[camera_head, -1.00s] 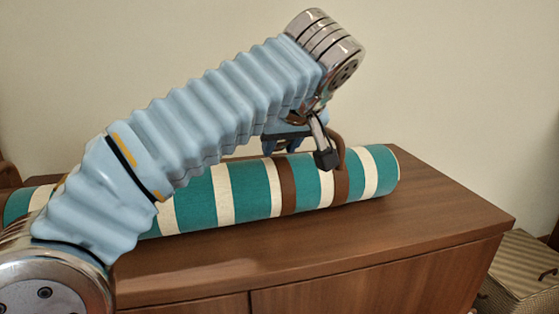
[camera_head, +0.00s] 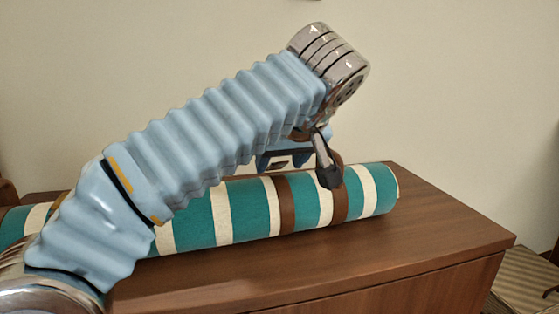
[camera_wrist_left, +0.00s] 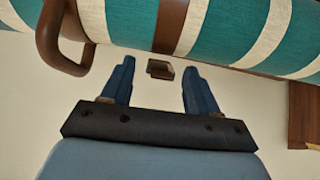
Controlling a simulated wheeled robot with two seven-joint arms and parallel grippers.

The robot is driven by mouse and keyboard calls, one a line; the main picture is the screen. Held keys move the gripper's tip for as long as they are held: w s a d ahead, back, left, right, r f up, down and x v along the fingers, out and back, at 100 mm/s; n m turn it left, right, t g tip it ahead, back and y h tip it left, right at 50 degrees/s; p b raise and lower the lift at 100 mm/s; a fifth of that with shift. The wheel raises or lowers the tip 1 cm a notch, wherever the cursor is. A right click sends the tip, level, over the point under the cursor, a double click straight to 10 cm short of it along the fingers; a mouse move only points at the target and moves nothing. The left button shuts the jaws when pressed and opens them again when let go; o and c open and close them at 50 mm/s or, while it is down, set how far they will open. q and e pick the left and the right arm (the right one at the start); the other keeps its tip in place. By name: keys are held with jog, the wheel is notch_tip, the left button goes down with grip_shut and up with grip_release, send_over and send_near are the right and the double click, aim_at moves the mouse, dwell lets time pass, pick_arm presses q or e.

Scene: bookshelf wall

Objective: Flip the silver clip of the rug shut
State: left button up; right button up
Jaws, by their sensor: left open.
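The rolled rug (camera_head: 250,208) has teal, cream and brown stripes and lies on a wooden cabinet. It also shows along the top of the left wrist view (camera_wrist_left: 120,20). A small metallic clip (camera_wrist_left: 160,69) sticks out from the rug's edge at a brown strap (camera_wrist_left: 172,25) in that view. My left gripper (camera_wrist_left: 160,90) is open, its blue fingers apart on either side of the clip, with a gap to each side. In the head view, my left gripper (camera_head: 281,161) is just behind the rug's upper edge, and the clip is hidden there. My right gripper is out of view.
A brown handle loop (camera_wrist_left: 65,40) stands out from the rug, left of my fingers in the wrist view. The cabinet top (camera_head: 420,225) is clear in front of the rug. A plain wall (camera_head: 450,90) stands behind.

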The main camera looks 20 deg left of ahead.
pick_arm(q)
jog(key=p+v, duration=0.2)
jog(key=v, duration=1)
jog(key=shift+r+p, duration=0.2)
jog(key=shift+p, duration=0.15)
jog(key=shift+s+d, duration=0.1)
